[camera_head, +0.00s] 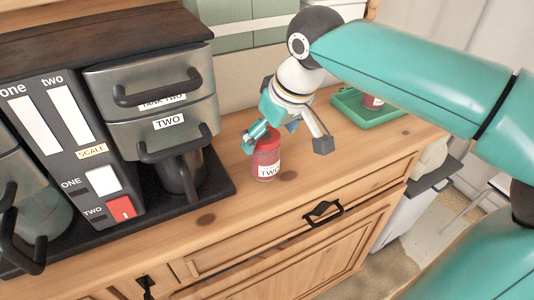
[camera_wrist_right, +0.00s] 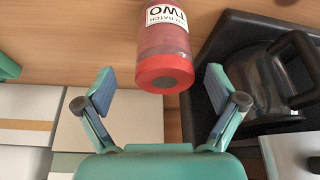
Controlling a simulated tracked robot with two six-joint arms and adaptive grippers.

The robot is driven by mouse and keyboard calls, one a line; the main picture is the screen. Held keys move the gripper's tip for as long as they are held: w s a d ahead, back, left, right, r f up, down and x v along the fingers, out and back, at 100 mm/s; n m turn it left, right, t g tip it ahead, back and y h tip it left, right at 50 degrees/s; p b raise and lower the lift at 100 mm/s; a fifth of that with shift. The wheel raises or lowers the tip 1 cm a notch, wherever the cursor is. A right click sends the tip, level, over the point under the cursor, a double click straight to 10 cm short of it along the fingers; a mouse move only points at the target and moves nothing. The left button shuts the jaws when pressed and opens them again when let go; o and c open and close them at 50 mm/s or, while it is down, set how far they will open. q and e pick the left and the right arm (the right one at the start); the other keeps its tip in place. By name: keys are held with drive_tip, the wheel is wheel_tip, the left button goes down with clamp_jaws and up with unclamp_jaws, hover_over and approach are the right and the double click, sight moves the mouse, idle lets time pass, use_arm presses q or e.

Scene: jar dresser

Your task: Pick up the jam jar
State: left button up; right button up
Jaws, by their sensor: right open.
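The jam jar (camera_head: 266,160) is red with a red lid and a white label reading "TWO". It stands upright on the wooden dresser top, just right of the black machine base. In the right wrist view the jar (camera_wrist_right: 164,40) shows lid towards me, ahead of the fingers and about midway between them. My right gripper (camera_head: 285,140) is open, with one finger at the jar's left and the other to its right. The right wrist view shows the open fingers (camera_wrist_right: 160,92) with nothing between their tips. My left gripper is not in view.
A dark machine (camera_head: 150,90) with drawers and handles fills the left of the dresser top. A glass jug (camera_wrist_right: 270,85) stands close beside the jar. A green tray (camera_head: 375,117) holding another red jar (camera_head: 372,101) lies behind, at the right. Bare wood (camera_head: 330,170) lies right of the jar.

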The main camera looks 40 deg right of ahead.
drive_tip(key=x, duration=0.5)
drive_tip(key=shift+a+f, duration=0.15)
drive_tip(key=shift+a, duration=0.1)
drive_tip(key=c, duration=1.6)
drive_tip(key=shift+o, duration=0.2)
drive_tip(key=shift+r, duration=0.4)
drive_tip(key=shift+c, duration=0.8)
drive_tip(key=shift+r, duration=0.3)
wheel_tip(320, 180, up, 19)
drive_tip(key=p, duration=0.4)
drive_tip(key=shift+f, duration=0.1)
